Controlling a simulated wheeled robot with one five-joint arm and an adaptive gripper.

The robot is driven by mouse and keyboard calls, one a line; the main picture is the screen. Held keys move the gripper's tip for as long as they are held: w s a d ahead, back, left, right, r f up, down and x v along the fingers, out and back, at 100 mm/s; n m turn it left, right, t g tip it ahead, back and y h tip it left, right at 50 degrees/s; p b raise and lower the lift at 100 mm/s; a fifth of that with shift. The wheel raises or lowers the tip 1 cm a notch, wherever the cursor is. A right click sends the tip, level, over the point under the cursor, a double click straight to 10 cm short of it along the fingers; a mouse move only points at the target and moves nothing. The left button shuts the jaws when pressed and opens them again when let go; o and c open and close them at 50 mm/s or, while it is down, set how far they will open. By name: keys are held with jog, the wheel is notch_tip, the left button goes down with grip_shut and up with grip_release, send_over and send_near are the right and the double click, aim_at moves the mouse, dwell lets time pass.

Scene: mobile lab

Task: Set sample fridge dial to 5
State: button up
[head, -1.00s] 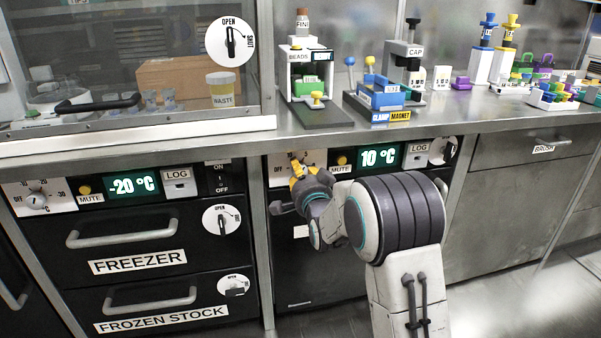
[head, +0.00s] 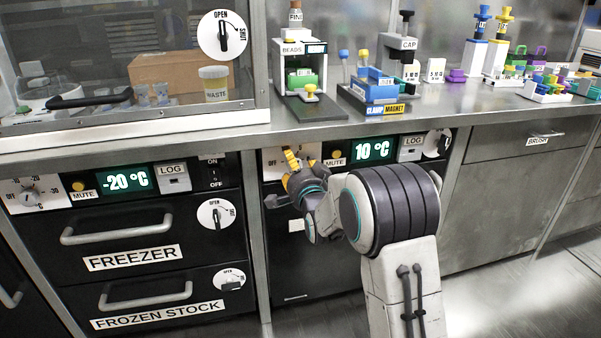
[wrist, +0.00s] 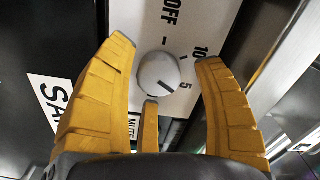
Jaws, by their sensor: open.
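The sample fridge dial (wrist: 158,75) is a round, pale knob with a dark pointer line, on a white scale plate. In the wrist view its line points to the lower right, toward the printed 5. My gripper (wrist: 165,55) is open, with its yellow fingers spread on either side of the dial and a third finger below it. I see no finger clearly touching the knob. In the head view my gripper (head: 291,162) is in front of the scale plate and hides the dial. The fridge display (head: 373,151) beside it reads 10 °C.
A mute button (head: 334,158) and a LOG panel (head: 411,148) share the fridge's control strip. The counter edge (head: 350,132) runs just above. The freezer's own dial (head: 31,197) is at the left. A metal post (head: 256,230) separates the two units.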

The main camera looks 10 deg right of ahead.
jog(key=s, duration=1.1)
jog(key=shift+s, duration=0.4)
jog(key=shift+r, duration=0.1)
jog(key=s+r+n+g+p, duration=0.3)
jog(key=s+r+p, duration=0.2)
jog(key=r+p, duration=0.4)
jog(key=s+r+n+g+p, duration=0.35)
jog(key=r+p, duration=0.35)
jog(key=p, duration=0.4)
jog(key=s+r+n+g+p, duration=0.3)
jog(key=s+r+g+p, duration=0.1)
jog(key=s+r+p, duration=0.5)
jog(key=s+r+n+g+p, duration=0.3)
jog(key=s+r+p, duration=0.6)
jog(key=s+p, duration=0.4)
jog(key=shift+s+r+g, duration=0.3)
jog(key=shift+s+g, duration=0.25)
jog(key=shift+s, duration=0.6)
